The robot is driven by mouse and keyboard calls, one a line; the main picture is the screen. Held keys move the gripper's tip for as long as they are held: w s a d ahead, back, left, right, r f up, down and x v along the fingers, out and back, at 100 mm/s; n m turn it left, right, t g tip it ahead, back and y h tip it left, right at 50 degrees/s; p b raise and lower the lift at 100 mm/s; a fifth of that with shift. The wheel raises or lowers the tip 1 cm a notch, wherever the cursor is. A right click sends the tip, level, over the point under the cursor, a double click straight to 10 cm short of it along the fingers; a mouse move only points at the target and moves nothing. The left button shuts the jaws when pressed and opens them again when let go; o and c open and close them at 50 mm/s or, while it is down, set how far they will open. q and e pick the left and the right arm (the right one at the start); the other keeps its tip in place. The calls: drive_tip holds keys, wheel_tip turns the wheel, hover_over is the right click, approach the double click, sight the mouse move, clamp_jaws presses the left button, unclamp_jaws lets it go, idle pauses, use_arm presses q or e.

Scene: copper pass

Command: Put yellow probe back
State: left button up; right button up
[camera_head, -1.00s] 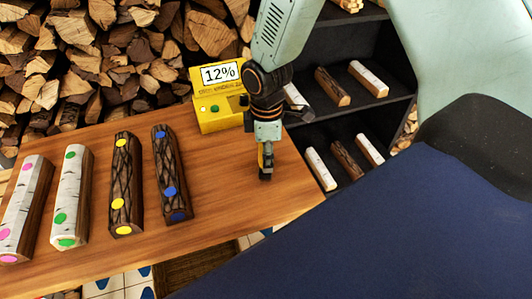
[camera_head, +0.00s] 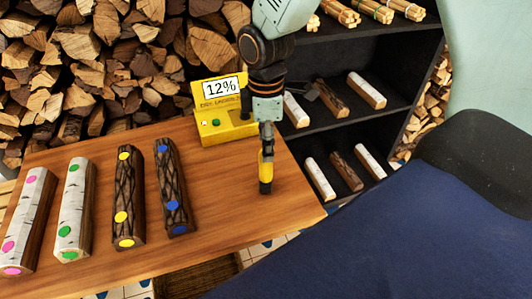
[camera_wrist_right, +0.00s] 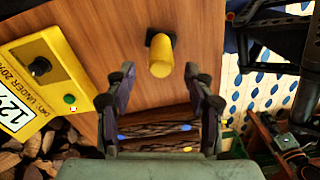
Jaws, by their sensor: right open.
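The yellow probe (camera_head: 265,187) stands roughly upright at the right part of the wooden table, in front of the yellow meter (camera_head: 225,124), whose display reads 12%. In the right wrist view the probe (camera_wrist_right: 161,56) has a dark piece at its far end; I cannot tell whether that is its tip or a holder. My right gripper (camera_head: 267,138) is above the probe, pointing down. In the wrist view its two fingers (camera_wrist_right: 159,78) are spread to either side, with a gap to the probe on both sides. My left gripper is out of view.
Several logs with coloured dots, such as the yellow-dotted log (camera_head: 124,195), lie on the table (camera_head: 215,195) at left. A dark shelf (camera_head: 330,128) with logs stands behind right. Stacked firewood (camera_head: 110,70) fills the back left. Table between logs and probe is clear.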

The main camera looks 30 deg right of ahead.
drive_tip(key=shift+w+r, duration=0.1)
drive_tip(key=shift+r, duration=1.35)
